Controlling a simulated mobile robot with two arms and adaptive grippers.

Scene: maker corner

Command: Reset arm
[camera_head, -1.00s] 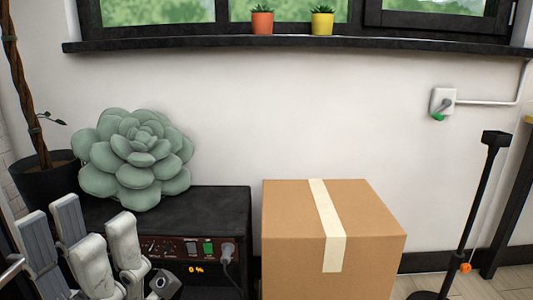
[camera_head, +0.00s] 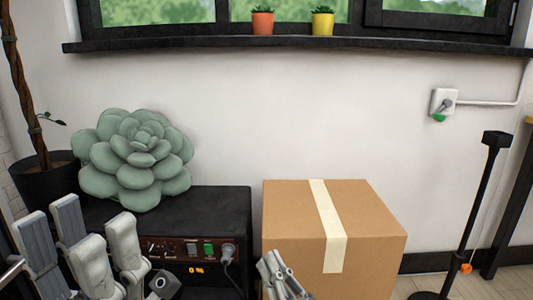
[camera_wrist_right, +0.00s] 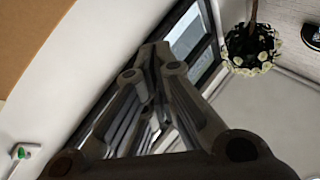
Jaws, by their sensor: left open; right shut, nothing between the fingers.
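My left gripper (camera_head: 80,232) is at the lower left of the head view, in front of the black power unit (camera_head: 228,206). Its pale grey fingers are spread and hold nothing. My right gripper (camera_head: 272,266) shows at the bottom middle of the head view, in front of the cardboard box (camera_head: 290,205). Its fingers are together and empty, pointing up. In the right wrist view its fingers (camera_wrist_right: 153,58) converge at their tips with nothing between them.
A green succulent cushion (camera_head: 135,155) sits on the power unit, whose display reads 0 %. A potted plant (camera_head: 45,180) stands at left. A black stand (camera_head: 475,205) stands right of the box.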

